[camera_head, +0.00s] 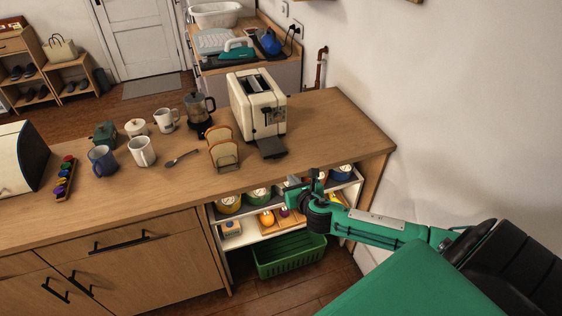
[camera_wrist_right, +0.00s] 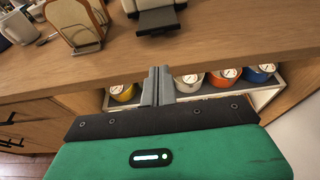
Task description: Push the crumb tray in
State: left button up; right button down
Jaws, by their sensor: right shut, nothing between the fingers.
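A cream toaster (camera_head: 257,104) with two slots stands on the wooden counter. Its dark crumb tray (camera_head: 271,147) sticks out at the bottom of the end facing me. In the right wrist view the crumb tray (camera_wrist_right: 160,20) shows near the top, beyond the counter's front edge. My right gripper (camera_head: 291,183) is in front of the counter edge, below the tray and apart from it. In the right wrist view its fingers (camera_wrist_right: 158,75) are together with nothing between them. My left gripper is not in view.
A toast rack with bread (camera_head: 223,152) stands left of the tray. Below the counter are shelves with several tins (camera_head: 258,196) and a green basket (camera_head: 290,255). Counter right of the toaster is clear.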

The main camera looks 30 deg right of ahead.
jog(key=x, duration=0.3)
jog(key=p+x, duration=0.1)
jog(key=x, duration=0.3)
jog(key=r+p+x, duration=0.1)
jog(key=x, duration=0.3)
jog(key=shift+w+f, duration=0.1)
jog(key=shift+w, duration=0.3)
jog(key=b, duration=0.2)
send_near(267, 138)
jog(key=x, duration=0.5)
jog(key=shift+f, duration=0.25)
jog(key=shift+w, duration=0.25)
jog(key=shift+d+r, duration=0.1)
jog(key=shift+r, duration=0.1)
